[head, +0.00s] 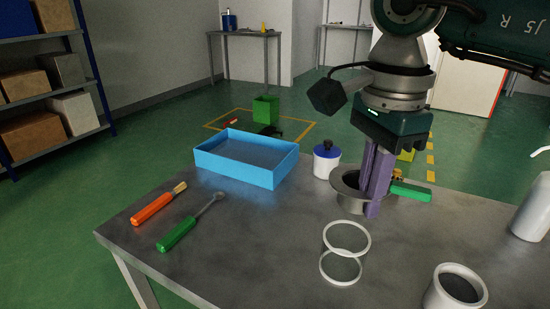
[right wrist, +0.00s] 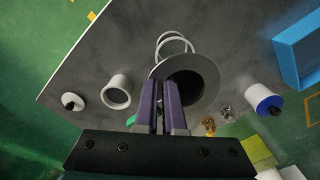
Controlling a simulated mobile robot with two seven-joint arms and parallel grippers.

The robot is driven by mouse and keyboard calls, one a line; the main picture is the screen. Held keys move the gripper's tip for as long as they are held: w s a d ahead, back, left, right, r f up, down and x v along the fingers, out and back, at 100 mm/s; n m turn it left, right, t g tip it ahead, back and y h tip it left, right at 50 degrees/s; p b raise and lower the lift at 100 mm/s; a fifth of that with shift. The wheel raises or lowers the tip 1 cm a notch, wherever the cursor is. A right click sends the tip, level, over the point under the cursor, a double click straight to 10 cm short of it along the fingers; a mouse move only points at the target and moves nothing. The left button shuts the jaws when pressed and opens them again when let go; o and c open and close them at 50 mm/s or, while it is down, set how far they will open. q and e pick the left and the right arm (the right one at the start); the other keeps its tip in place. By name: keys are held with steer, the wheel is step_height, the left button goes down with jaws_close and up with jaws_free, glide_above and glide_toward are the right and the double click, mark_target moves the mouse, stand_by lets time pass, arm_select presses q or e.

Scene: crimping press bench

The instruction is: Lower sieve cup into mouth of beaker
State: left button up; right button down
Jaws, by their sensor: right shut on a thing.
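The sieve cup (head: 349,204) is a grey metal cup with a wide flat rim and a dark inside. My right gripper (head: 374,210) has purple fingers shut on the cup's side. The cup looks upright, and I cannot tell whether it is clear of the bench. The clear beaker (head: 344,255) with a white rim stands on the bench, nearer the front and apart from the cup. In the right wrist view the cup's rim (right wrist: 211,72) partly covers the beaker (right wrist: 173,36), beyond the fingers (right wrist: 160,88). My left gripper is not in view.
A white mug (head: 431,296) and white bottle (head: 533,210) stand to the right. A blue-lidded jar (head: 326,165) and blue tray (head: 235,167) are behind. An orange-handled brush (head: 155,206) and green-handled tool (head: 180,232) lie left. The bench (head: 260,245) is clear left of the beaker.

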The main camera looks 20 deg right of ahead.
arm_select(q)
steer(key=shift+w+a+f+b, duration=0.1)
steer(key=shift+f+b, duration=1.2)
steer(key=shift+b, duration=0.05)
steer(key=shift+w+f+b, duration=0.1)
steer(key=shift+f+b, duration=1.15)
steer(key=shift+b, duration=0.05)
arm_select(e)
steer(key=shift+w+f, duration=0.1)
steer(key=shift+f, duration=2.8)
arm_select(q)
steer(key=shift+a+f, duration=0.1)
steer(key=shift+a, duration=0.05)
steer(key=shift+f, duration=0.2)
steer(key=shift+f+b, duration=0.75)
steer(key=shift+b, duration=0.25)
arm_select(e)
steer(key=shift+f, duration=0.85)
steer(key=c, duration=0.9)
jaws_free()
steer(key=shift+c, duration=0.2)
